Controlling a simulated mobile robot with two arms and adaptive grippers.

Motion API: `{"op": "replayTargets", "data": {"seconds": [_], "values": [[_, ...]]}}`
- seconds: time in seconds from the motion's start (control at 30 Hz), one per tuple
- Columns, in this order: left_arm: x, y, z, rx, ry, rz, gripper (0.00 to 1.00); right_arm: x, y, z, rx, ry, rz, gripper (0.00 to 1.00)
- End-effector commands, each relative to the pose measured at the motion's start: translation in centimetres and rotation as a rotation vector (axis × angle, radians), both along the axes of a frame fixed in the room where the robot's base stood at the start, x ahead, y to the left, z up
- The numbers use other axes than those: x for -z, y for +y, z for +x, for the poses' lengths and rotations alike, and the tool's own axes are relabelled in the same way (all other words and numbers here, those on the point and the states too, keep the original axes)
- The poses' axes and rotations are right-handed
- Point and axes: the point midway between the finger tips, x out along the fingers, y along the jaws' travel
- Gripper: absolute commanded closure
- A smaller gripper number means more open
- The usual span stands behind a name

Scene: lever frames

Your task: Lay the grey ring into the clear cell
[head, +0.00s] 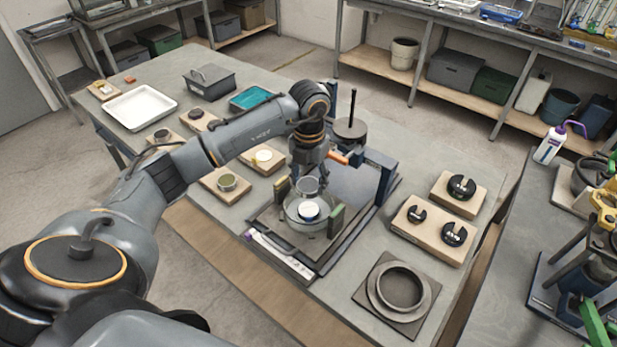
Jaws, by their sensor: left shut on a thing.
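The clear cell (290,212) is a round, see-through dish in the lever frame at the middle of the table, between two upright blocks. A white disc (308,210) lies inside it. My left gripper (308,178) points down over the cell and is shut on the small grey ring (307,192). The ring shows just below the fingers, over the cell; I cannot tell whether it touches the cell or the disc. The fingertips are small and partly hidden by the wrist. My right gripper is not in view.
A blue post (386,182) and a dark weight with a rod (350,131) stand close behind the gripper. Wooden blocks with black weights (433,232) stand right. A large grey ring on a square plate (425,299) lies front right. A white tray (139,107) is at the back left.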

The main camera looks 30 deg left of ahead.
Motion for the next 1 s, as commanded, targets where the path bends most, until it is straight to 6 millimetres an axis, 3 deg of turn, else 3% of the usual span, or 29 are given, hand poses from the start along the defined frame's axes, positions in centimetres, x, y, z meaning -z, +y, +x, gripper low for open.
{"op": "replayTargets", "data": {"seconds": [0.4, 1.0], "values": [[3.2, 0.0, 0.0, 0.0, 0.0, -0.001, 0.84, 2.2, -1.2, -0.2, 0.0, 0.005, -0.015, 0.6], [6.9, 0.0, 0.0, 0.0, -0.002, 0.0, 0.84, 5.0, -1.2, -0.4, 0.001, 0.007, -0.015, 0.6]]}}
